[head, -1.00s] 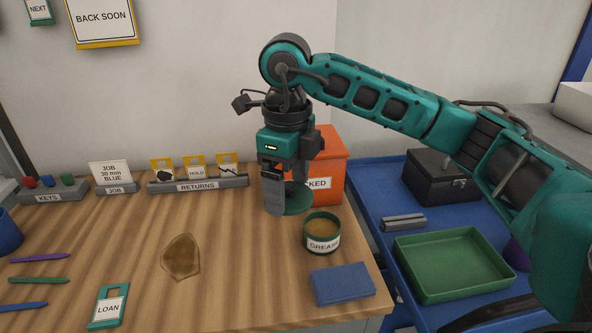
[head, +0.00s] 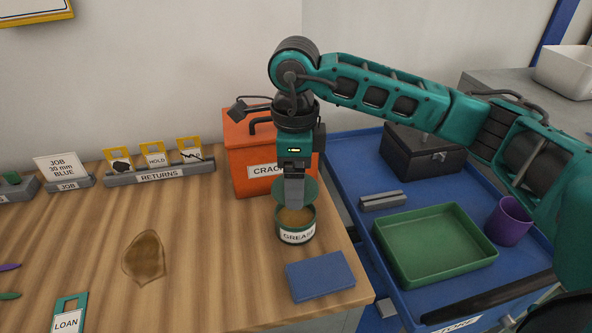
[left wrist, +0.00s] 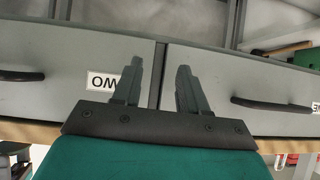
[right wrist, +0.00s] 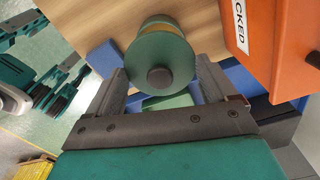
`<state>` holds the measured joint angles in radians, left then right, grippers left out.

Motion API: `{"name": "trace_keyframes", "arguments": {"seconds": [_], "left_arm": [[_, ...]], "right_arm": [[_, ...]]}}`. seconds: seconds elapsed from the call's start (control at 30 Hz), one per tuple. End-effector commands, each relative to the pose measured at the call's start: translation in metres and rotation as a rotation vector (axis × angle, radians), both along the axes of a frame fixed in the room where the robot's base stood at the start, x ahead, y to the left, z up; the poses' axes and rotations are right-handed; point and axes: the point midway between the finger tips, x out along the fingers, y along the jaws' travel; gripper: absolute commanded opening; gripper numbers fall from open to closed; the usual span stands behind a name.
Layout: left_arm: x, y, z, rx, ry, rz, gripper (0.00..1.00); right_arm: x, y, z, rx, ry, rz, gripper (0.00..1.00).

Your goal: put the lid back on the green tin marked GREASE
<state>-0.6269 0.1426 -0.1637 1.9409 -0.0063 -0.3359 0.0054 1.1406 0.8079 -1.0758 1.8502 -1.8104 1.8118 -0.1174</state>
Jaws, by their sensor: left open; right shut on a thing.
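The green tin marked GREASE (head: 297,236) stands upright and open near the bench's right end, with brown grease showing inside. My right gripper (head: 293,200) is above the tin's far side and shut on the green lid (head: 311,190). In the right wrist view the lid (right wrist: 172,52) lies between the fingertips, its dark knob towards the camera. The tin (right wrist: 155,22) shows partly past the lid. The lid is above the opening and does not cover it. My left gripper (left wrist: 155,85) is open and empty, facing the bench drawers; it is outside the head view.
An orange box (head: 250,155) stands close behind the tin. A blue pad (head: 320,276) lies in front of it. A brown stain (head: 144,258) is to the left, with clear bench between. A blue cart (head: 350,180) with a green tray (head: 435,245) is on the right.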

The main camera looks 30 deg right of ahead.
Motion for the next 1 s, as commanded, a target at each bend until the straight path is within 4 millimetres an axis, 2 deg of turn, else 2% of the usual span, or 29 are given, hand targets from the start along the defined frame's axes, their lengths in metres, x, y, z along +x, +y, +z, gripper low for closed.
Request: {"name": "trace_keyframes", "arguments": {"seconds": [0.33, 0.5, 1.0], "left_arm": [[-0.001, 0.000, -0.026, 0.001, 0.003, 0.001, 0.43], [-0.001, 0.001, -0.037, 0.001, 0.004, 0.001, 0.43], [0.002, 0.000, -0.036, 0.000, -0.001, 0.001, 0.43]], "right_arm": [[0.000, 0.000, -0.039, 0.000, 0.001, -0.002, 0.56], [0.000, 0.000, -0.050, -0.001, 0.000, -0.002, 0.56], [0.000, 0.000, -0.052, -0.001, 0.000, -0.002, 0.56]]}}
